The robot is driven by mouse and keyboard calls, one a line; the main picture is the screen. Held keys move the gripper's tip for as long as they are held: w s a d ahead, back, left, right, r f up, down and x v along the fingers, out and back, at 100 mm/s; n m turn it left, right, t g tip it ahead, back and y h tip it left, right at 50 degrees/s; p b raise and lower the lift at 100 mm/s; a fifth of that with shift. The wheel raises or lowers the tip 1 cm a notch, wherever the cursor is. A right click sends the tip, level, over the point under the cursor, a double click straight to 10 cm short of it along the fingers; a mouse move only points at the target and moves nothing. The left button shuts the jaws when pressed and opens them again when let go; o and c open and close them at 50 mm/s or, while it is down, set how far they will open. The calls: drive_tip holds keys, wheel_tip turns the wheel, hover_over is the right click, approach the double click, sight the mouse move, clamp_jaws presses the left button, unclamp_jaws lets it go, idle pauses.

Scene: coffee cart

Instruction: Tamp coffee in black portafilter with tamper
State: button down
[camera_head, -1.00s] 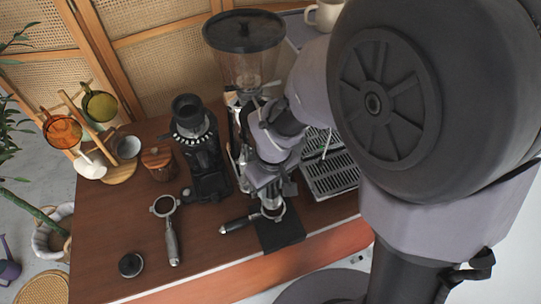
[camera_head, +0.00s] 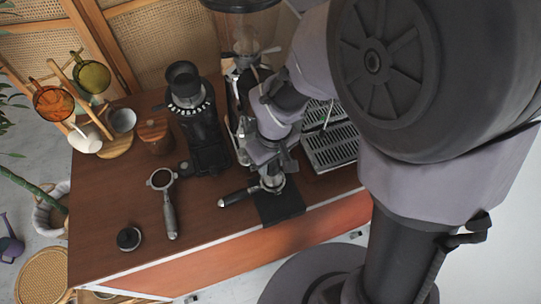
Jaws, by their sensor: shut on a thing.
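The black-handled portafilter (camera_head: 236,197) rests at the black mat (camera_head: 282,208) near the counter's front edge, its handle pointing left. My gripper (camera_head: 269,160) points down directly above its basket, shut on a metal tamper (camera_head: 272,181). The tamper is upright and at the basket; I cannot tell how deep it sits. The arm and tamper hide the coffee and most of the basket.
A second portafilter (camera_head: 163,180) lies to the left, with a small round black tool (camera_head: 129,238) in front of it. A black grinder (camera_head: 196,125) stands behind. The espresso machine's drip tray (camera_head: 331,148) is at right. The left front counter is mostly clear.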

drive_tip(key=shift+f, duration=0.15)
drive_tip(key=shift+f+b, duration=0.15)
drive_tip(key=shift+b, duration=0.2)
drive_tip(key=shift+f+b, duration=0.85)
drive_tip(key=shift+b, duration=0.1)
idle(3.1)
drive_tip(key=shift+r, duration=0.1)
drive_tip(key=shift+r+p, duration=3.45)
drive_tip(key=shift+r, duration=0.65)
drive_tip(key=shift+f, duration=0.15)
drive_tip(key=shift+w, duration=0.1)
